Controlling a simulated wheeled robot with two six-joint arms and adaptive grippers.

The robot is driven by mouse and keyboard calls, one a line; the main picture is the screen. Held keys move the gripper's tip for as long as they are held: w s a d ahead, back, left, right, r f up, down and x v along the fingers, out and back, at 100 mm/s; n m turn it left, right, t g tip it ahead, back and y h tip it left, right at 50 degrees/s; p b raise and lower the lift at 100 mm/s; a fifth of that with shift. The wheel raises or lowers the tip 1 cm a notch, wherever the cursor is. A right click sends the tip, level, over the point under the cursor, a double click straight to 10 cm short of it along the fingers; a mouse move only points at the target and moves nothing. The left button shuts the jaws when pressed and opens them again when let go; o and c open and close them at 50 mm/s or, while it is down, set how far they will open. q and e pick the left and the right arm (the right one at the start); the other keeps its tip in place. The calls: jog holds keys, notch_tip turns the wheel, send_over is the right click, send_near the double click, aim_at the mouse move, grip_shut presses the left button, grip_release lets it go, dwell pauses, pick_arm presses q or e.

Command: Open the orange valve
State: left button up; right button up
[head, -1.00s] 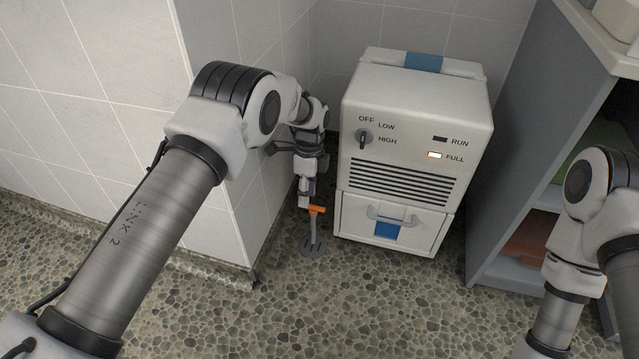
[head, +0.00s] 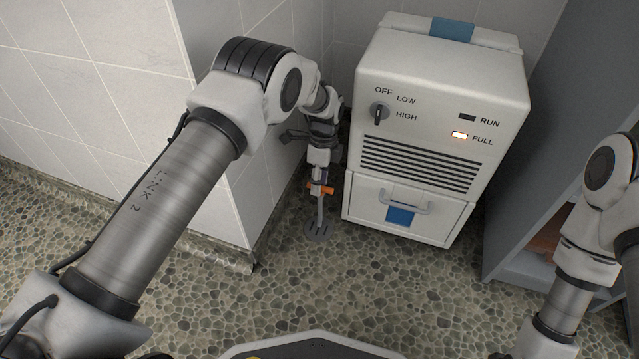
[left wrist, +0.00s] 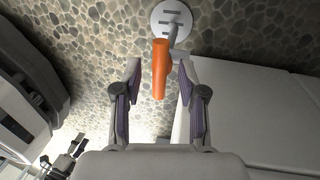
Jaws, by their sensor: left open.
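The orange valve (head: 328,190) is a short orange lever on a thin grey stem that rises from a round floor plate (head: 318,231). It stands between the tiled wall corner and the white machine. In the left wrist view the orange lever (left wrist: 160,68) lies between the two fingertips, with a gap on each side. My left gripper (head: 318,186) is open, pointing down at the valve, and partly covers the lever in the head view. The left gripper (left wrist: 159,74) holds nothing. My right gripper is out of view; only part of the right arm shows.
A white machine (head: 425,125) with a dial, a lit FULL light and a drawer stands just right of the valve. A tiled wall corner (head: 235,175) is close on the left. A grey shelf unit (head: 530,150) stands at the right. The pebble floor (head: 400,290) in front is clear.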

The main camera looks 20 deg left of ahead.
pick_arm(q)
jog(key=shift+c, duration=0.3)
grip_shut()
jog(key=shift+r, duration=0.1)
